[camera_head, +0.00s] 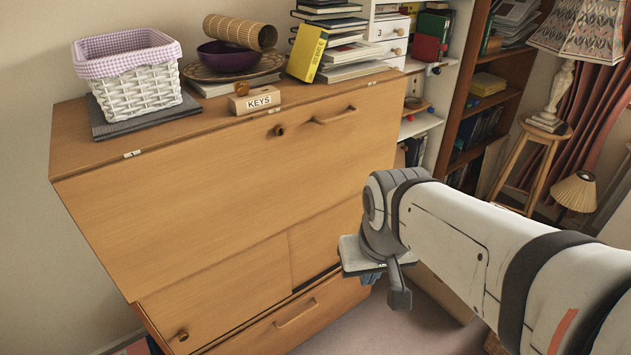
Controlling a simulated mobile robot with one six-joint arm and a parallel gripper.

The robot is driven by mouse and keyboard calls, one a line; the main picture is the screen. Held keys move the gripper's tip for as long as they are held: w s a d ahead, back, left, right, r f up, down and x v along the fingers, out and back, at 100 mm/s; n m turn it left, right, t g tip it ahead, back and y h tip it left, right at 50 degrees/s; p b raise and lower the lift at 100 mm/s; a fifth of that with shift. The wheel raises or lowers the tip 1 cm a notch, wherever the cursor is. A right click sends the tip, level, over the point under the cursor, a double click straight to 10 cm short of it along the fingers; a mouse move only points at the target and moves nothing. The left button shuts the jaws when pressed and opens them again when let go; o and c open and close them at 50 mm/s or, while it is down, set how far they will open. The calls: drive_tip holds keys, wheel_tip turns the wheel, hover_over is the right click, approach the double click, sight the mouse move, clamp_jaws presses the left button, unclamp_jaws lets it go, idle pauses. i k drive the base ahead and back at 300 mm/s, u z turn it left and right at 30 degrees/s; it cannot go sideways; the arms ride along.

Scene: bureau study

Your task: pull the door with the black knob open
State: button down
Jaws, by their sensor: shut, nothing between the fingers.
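A wooden bureau (200,190) has a large sloping front panel with a small dark round knob (279,130) near its top and a bar handle (334,116) to the right. Below it, a lower left door (215,288) has another small round, dark brownish knob (183,335). I cannot tell for sure which knob counts as black. The lower left door looks closed. My gripper (400,296) is shut and empty, pointing down by the bureau's lower right side, well apart from both knobs. My wrist hides part of it and of the bureau's right side.
A drawer with a bar handle (297,313) lies under the doors, with a dark gap above it. A white basket (135,80), a KEYS block (254,100) and books (308,50) stand on top. Shelves and a stool (535,150) are at the right.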

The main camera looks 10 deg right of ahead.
sight(313, 243)
drive_tip(key=z, duration=0.15)
drive_tip(key=k, duration=0.7)
drive_tip(key=z, duration=0.45)
drive_tip(key=i, duration=1.6)
drive_tip(key=u, duration=0.3)
